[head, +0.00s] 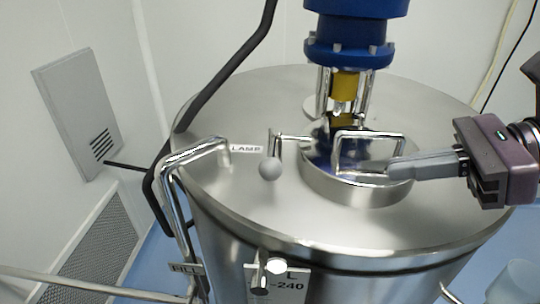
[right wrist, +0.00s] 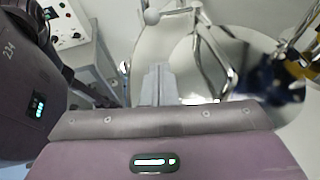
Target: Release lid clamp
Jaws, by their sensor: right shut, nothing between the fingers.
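A round steel lid (head: 345,190) sits on top of a steel vessel and carries a bent-rod handle (head: 369,134). Left of the lid is a clamp lever with a grey ball knob (head: 269,168); the knob hangs at the lower end of its upright part. In the right wrist view the knob (right wrist: 152,16) is at the top and the handle (right wrist: 212,50) is right of the fingers. My right gripper (head: 391,168) comes in from the right, shut and empty, its fingertips at the lid's right side near the handle. Whether it touches is unclear. My left gripper is out of view.
A blue motor (head: 350,52) with a yellow coupling (head: 345,84) stands behind the lid. A bent steel pipe (head: 197,150) and a black hose (head: 222,78) run along the left. The vessel top (head: 245,105) is otherwise mostly clear.

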